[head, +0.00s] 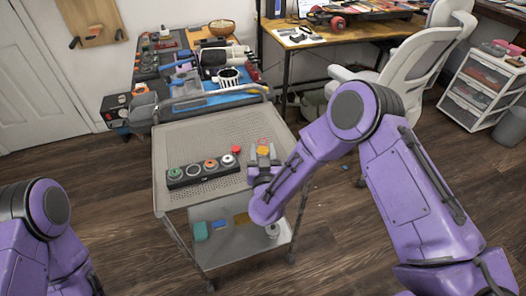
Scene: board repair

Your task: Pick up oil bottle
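No thing in the head view can be surely told as the oil bottle. A small red-topped thing (236,150) stands on the cart's top, just left of my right gripper. My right gripper (263,150) is low over the right part of the cart's perforated top (200,132), its fingers apart. A small orange-yellow thing shows between the fingers; whether they touch it is too small to tell. A small pale round thing (272,231) stands on the lower shelf. My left gripper is out of view; only part of my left arm shows at the lower left.
A black holder (203,170) with several round coloured pieces lies left of my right gripper. The lower shelf also holds a teal box (200,231). A cluttered workbench (145,62) stands behind the cart, a white chair (412,52) to the right. The cart top's left rear is clear.

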